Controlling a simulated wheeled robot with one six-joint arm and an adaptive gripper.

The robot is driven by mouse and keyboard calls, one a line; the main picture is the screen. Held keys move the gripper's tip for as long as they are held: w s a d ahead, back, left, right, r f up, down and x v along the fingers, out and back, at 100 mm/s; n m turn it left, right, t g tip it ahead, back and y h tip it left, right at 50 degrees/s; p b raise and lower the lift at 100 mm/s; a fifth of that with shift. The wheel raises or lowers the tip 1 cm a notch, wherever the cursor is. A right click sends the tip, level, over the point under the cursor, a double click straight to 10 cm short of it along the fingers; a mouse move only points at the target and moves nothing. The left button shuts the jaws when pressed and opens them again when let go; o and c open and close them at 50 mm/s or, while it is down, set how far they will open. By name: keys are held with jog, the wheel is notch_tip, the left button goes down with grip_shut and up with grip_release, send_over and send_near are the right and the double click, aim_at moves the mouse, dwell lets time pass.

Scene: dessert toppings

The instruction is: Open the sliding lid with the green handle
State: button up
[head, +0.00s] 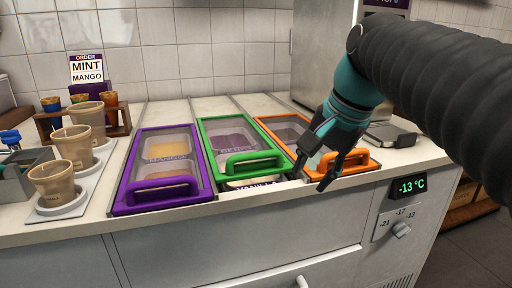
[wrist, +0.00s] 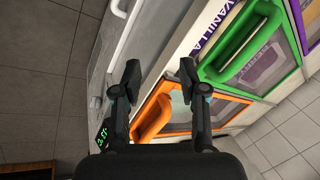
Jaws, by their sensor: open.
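The green-framed lid (head: 206,150) with its green handle (head: 254,161) lies in the middle of the counter. A strip with a VANILLA label shows just in front of its front edge. In the wrist view the green handle (wrist: 240,45) is at the upper right, beside the VANILLA label (wrist: 212,30). My gripper (head: 310,180) is open and empty, pointing down at the counter's front edge, right of the green handle and left of the orange handle. In the wrist view its fingertips (wrist: 160,70) are apart, with the green handle outside them to the right.
The purple lid (head: 122,190) lies left and the orange lid (head: 372,164) right, its handle close to my gripper. Paper cups (head: 73,144) stand on the left beside a MINT MANGO order sign (head: 87,68). A temperature display (head: 410,187) and knob sit on the front panel.

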aim_at(255, 153)
jog(key=w+a+r+m+g+y, duration=0.1)
jog(key=w+a+r+m, duration=0.1)
jog(key=w+r+m, duration=0.3)
jog(key=w+a+r+m+g+y, duration=0.1)
jog(key=w+a+r+g, duration=0.1)
jog(key=w+r, duration=0.35)
jog(key=b+x, duration=0.1)
jog(key=x, duration=0.3)
jog(key=s+b+x, duration=0.1)
jog(key=x, duration=0.2)
jog(key=a+b+x, duration=0.1)
jog(key=b+x, duration=0.1)
jog(key=x, duration=0.2)
jog(key=shift+s+a+f, duration=0.1)
jog(key=shift+s+f, duration=0.1)
jog(key=shift+s, duration=0.15)
grip_shut()
